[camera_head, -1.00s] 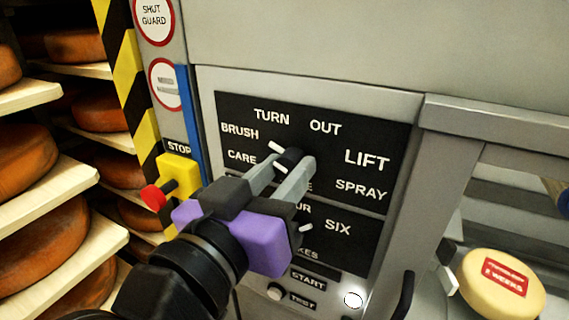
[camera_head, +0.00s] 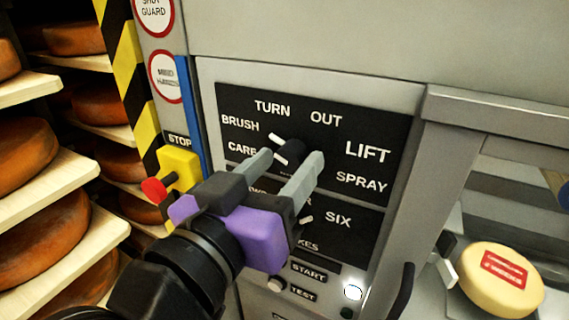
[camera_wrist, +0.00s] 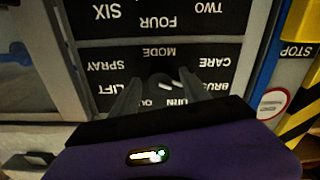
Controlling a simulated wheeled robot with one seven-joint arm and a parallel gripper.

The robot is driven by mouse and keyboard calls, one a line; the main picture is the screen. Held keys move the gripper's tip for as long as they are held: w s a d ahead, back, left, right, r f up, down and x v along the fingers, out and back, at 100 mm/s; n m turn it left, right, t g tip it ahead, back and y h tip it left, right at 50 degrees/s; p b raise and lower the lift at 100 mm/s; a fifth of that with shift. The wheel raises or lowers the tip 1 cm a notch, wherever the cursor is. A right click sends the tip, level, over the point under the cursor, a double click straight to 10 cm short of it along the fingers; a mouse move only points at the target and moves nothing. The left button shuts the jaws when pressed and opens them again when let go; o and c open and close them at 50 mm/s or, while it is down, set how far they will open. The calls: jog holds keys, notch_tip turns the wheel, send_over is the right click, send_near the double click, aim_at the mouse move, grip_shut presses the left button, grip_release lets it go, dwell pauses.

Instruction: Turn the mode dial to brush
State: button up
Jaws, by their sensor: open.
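The mode dial (camera_head: 291,151) is a black knob with a white pointer mark on the dark upper label panel (camera_head: 390,145). The mark points up and left, to the side of the BRUSH label (camera_head: 240,123) and below TURN; it looks nearer BRUSH. My gripper (camera_head: 288,160), with grey fingers and a purple body, is open. Its fingertips are on either side of the dial, with a gap showing on both sides. In the wrist view the panel is upside down, and the dial (camera_wrist: 160,82) shows between my spread fingers (camera_wrist: 158,92).
A red stop button (camera_head: 153,190) on a yellow box is left of the panel. A lower dial with a white mark (camera_head: 306,219) and START and TEST buttons are below. A cheese wheel (camera_head: 500,280) sits at the right; shelves of cheese stand at the left.

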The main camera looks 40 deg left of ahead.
jog(key=b+v, duration=0.1)
jog(key=v, duration=0.6)
jog(key=shift+s+b, duration=0.15)
jog(key=shift+b, duration=0.15)
